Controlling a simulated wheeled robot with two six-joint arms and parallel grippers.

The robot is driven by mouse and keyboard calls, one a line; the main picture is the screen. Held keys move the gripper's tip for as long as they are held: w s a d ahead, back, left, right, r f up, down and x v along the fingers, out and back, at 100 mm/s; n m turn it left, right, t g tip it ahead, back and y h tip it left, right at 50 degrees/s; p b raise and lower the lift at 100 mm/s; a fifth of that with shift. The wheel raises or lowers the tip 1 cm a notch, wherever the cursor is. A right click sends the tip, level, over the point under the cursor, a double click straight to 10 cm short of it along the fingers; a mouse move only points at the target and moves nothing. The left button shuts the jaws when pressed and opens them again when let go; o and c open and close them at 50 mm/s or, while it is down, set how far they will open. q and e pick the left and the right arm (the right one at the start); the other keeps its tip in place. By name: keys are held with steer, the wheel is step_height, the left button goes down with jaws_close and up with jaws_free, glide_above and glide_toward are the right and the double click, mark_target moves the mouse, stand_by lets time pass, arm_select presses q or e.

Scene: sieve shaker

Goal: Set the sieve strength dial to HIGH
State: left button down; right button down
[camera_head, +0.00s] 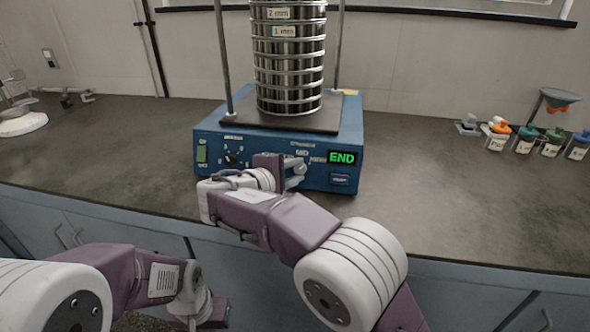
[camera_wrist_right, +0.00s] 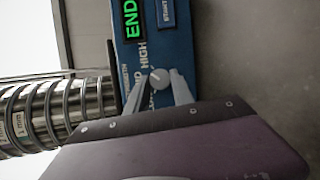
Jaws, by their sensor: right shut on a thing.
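The blue sieve shaker base (camera_head: 215,132) stands on the bench with a stack of metal sieves (camera_head: 290,60) on top. Its strength dial, a round grey knob (camera_wrist_right: 159,78), sits between the two fingers of my right gripper (camera_wrist_right: 160,83); the HIGH label (camera_wrist_right: 143,60) and part of the MID label show beside it. The dial's pointing direction is too small to tell. In the head view my right gripper (camera_head: 297,172) is at the panel front and hides the dial. My left gripper (camera_head: 203,311) is low at the bottom, below the bench edge; its fingers are not clear.
A green END display (camera_head: 342,158) is right of the dial, with a button (camera_head: 340,180) below it. Another knob (camera_head: 231,160) and a green switch (camera_head: 202,154) are on the panel's left. Small bottles (camera_head: 525,140) stand far right. The bench between is clear.

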steer(key=shift+m+g+y, duration=0.4)
steer(key=shift+m+g, duration=0.3)
steer(key=shift+m, duration=1.3)
steer(key=c, duration=1.1)
jaws_free()
steer(key=shift+r, duration=0.1)
steer(key=shift+s+r+p, duration=0.15)
steer(key=shift+r+p, duration=0.05)
steer(key=shift+p, duration=0.15)
steer(key=p+v, duration=0.2)
steer(key=v, duration=0.6)
steer(key=shift+s+a+p, duration=0.2)
steer(key=shift+p, duration=0.1)
